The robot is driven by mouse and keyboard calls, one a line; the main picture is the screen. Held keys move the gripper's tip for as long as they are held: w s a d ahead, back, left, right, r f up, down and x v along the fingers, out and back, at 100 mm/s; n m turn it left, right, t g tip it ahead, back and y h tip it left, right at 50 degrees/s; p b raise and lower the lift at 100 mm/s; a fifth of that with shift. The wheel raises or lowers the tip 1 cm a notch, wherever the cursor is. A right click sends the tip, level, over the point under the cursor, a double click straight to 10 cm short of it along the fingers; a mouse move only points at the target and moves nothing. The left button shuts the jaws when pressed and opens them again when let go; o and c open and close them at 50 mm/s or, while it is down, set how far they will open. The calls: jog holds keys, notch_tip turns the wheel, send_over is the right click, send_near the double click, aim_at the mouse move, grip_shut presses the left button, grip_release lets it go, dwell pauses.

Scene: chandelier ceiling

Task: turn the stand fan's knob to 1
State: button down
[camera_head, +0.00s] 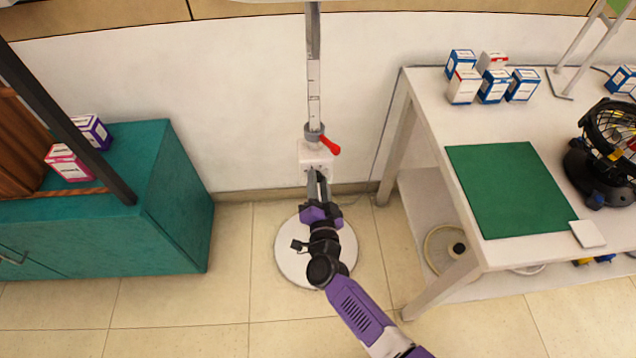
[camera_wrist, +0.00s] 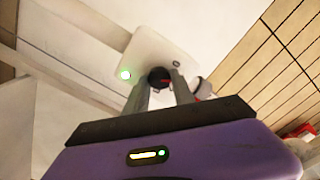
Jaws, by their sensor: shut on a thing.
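The stand fan shows as a pale pole (camera_head: 314,75), a white control box (camera_head: 316,153) and a round white base (camera_head: 288,258) on the floor. The fan head is out of view. My gripper (camera_head: 317,176) reaches up to the front of the control box. In the wrist view, my gripper (camera_wrist: 161,88) has one finger on each side of the dark round knob (camera_wrist: 160,75) and is shut on it. The control box (camera_wrist: 160,48) has a lit green light (camera_wrist: 125,75) left of the knob. The knob's setting and any numbers are not readable.
A teal cabinet (camera_head: 180,190) stands left. A white table (camera_head: 430,105) with boxes, a green mat (camera_head: 510,190) and a small black fan (camera_head: 600,155) stands right. Floor between is clear.

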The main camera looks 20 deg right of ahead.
jog(key=shift+m, duration=0.7)
jog(key=c, duration=1.1)
grip_release()
jog(key=shift+o, duration=0.2)
jog(key=p+v, duration=0.1)
jog(key=v, duration=0.7)
